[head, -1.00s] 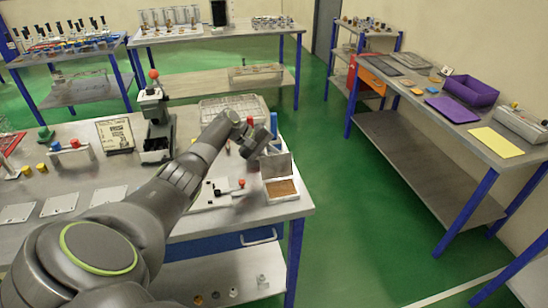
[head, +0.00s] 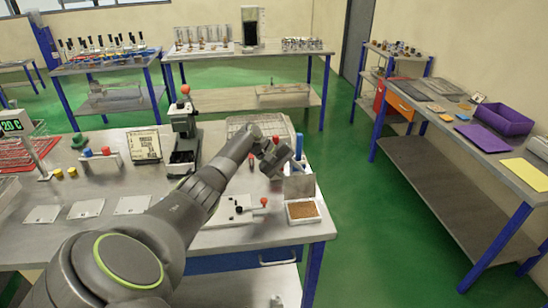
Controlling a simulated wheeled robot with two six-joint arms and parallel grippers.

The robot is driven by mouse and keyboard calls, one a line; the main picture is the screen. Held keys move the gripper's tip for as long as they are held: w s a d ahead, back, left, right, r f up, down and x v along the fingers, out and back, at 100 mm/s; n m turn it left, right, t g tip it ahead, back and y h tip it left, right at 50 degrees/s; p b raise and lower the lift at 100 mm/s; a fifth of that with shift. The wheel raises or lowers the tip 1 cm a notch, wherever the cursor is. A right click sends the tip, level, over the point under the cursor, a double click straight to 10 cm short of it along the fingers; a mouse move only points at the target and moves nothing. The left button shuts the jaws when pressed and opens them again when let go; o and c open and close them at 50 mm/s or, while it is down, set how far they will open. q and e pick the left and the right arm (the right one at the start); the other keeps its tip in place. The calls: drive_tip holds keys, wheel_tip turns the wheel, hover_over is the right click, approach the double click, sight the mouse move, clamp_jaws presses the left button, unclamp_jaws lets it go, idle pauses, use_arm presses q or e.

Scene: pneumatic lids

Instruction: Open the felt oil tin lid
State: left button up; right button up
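The felt oil tin (head: 303,211) is a shallow, light-coloured box with a brown felt pad inside, at the right front corner of the near bench. Its lid (head: 299,187) stands raised at the tin's back edge, so the felt shows. My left gripper (head: 276,163) is above and behind the lid, a little to its left, and looks apart from it. Its fingers are dark and small, and I cannot tell how far apart they are. My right gripper is not in view.
A white plate with a red-knobbed lever (head: 246,207) lies left of the tin. Blue and red upright items (head: 299,146) stand behind the lid. A black press-like device (head: 184,135) and a wire tray (head: 258,124) are further back. Green floor lies right of the bench.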

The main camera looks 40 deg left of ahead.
use_arm(q)
drive_tip(key=b+v, duration=0.3)
drive_tip(key=v, duration=1.2)
drive_tip(key=shift+s+r, duration=0.15)
drive_tip(key=shift+r, duration=0.1)
drive_tip(key=shift+f, duration=0.1)
